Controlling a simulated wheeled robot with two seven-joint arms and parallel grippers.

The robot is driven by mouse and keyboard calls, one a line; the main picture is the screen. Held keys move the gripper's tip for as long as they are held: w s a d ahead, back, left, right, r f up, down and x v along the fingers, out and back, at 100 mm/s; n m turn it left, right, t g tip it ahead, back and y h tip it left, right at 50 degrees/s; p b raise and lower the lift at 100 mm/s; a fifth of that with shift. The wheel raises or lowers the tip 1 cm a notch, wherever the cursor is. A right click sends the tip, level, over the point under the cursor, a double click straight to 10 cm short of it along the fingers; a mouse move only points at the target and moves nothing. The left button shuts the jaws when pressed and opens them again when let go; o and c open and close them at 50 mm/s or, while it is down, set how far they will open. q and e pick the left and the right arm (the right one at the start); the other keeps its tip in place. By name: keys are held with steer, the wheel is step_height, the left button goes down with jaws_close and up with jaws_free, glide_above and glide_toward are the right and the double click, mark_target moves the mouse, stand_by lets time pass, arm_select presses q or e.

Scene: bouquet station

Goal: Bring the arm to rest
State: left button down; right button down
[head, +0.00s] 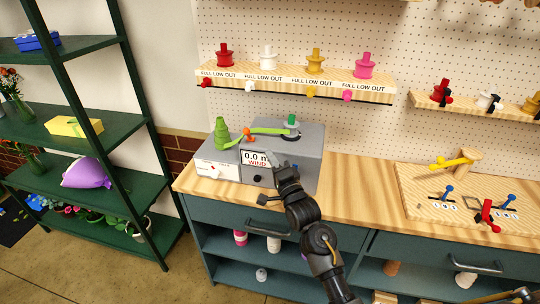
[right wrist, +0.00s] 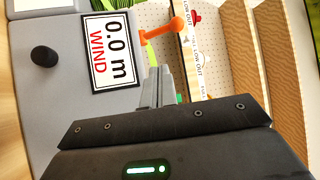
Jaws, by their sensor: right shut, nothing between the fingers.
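My right arm reaches up from the bottom of the head view. Its gripper (head: 277,162) is in front of the grey winding machine (head: 308,150), close to its display reading 0.0 m WIND (head: 256,159). In the right wrist view the two fingers (right wrist: 160,88) are together with nothing between them. The display (right wrist: 112,48) and a black knob (right wrist: 44,56) show to the left of the fingers there, with an orange piece (right wrist: 180,27) beyond the tips. I cannot tell whether the fingertips touch the machine. My left gripper is not in view.
A green spool (head: 221,134) stands on the white-fronted box left of the machine, with a green ribbon (head: 265,131) running across. A wooden board (head: 425,207) with levers lies right on the bench (head: 350,180), clear between. A dark green shelf (head: 55,110) stands left.

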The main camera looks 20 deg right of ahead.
steer(key=shift+d+f, duration=0.1)
steer(key=s+d+f+n+g+h, duration=0.2)
steer(key=s+f+n+g, duration=0.55)
steer(key=s+f, duration=0.8)
steer(key=s+d+f+n+g, duration=0.1)
steer(key=s+f+n+g, duration=0.3)
steer(key=s, duration=0.9)
steer(key=s+d+f+n+g, duration=0.15)
steer(key=s+n+g, duration=0.35)
steer(key=s, duration=0.7)
step_height(320, 180, down, 26)
steer(key=s+g+b, duration=0.1)
steer(key=g, duration=0.1)
steer(key=s+d+f+g+h+b, duration=0.1)
steer(key=s+d+f, duration=0.1)
steer(key=s+f, duration=1.5)
step_height(320, 180, down, 2)
steer(key=shift+s+d+f+b, duration=0.1)
steer(key=shift+s+d+b, duration=0.1)
steer(key=shift+s+b, duration=0.1)
